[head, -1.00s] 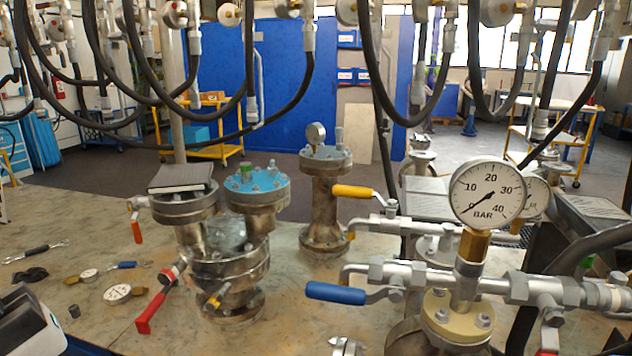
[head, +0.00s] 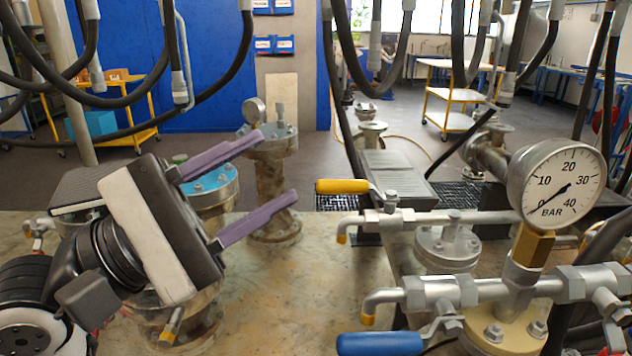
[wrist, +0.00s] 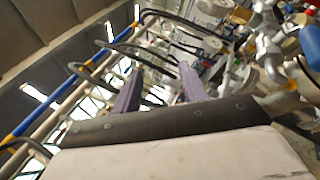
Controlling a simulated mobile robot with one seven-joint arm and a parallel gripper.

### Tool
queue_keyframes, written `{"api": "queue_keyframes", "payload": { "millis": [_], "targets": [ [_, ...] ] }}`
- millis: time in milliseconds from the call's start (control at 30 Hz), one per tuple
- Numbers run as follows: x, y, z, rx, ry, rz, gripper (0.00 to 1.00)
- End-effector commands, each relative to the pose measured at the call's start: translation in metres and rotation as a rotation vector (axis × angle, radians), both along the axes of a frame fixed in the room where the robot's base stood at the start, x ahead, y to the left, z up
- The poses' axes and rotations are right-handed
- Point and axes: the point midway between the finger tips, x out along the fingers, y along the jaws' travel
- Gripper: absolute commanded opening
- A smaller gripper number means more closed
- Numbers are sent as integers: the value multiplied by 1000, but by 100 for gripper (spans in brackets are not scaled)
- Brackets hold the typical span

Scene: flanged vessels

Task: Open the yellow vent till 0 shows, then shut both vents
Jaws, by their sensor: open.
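The yellow vent lever (head: 342,186) points left from the rear silver pipe. The blue vent lever (head: 380,344) points left from the front pipe, near the bottom edge. The white gauge (head: 563,187), marked 0 to 40 BAR, stands on a brass fitting at the right; its needle lies at or near 0. My gripper (head: 278,165) has two purple fingers, spread apart and empty, left of the yellow lever and touching neither lever. In the wrist view the fingers (wrist: 158,78) are apart with nothing between them. A blue part (wrist: 312,45) at that view's right edge looks like a lever.
A flanged column with a small gauge (head: 270,185) stands behind my fingers. A blue-topped flange (head: 215,185) is partly hidden by my gripper. Black hoses (head: 345,90) hang above. Bare bench (head: 280,290) lies between my gripper and the blue lever.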

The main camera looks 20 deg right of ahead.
Motion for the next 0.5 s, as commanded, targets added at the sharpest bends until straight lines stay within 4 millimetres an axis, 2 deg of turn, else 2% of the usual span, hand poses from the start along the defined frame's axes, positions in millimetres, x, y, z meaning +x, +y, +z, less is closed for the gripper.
{"api": "queue_keyframes", "payload": {
  "millis": [33,100,200,333,500],
  "targets": [
    [21,-15,-17,125,-53,92,43],
    [48,-30,-40,288,-124,201,43],
    [77,-37,-66,466,-196,307,43],
    [95,-40,-83,587,-242,368,43],
    [104,-51,-86,608,-251,376,43]
  ]
}}
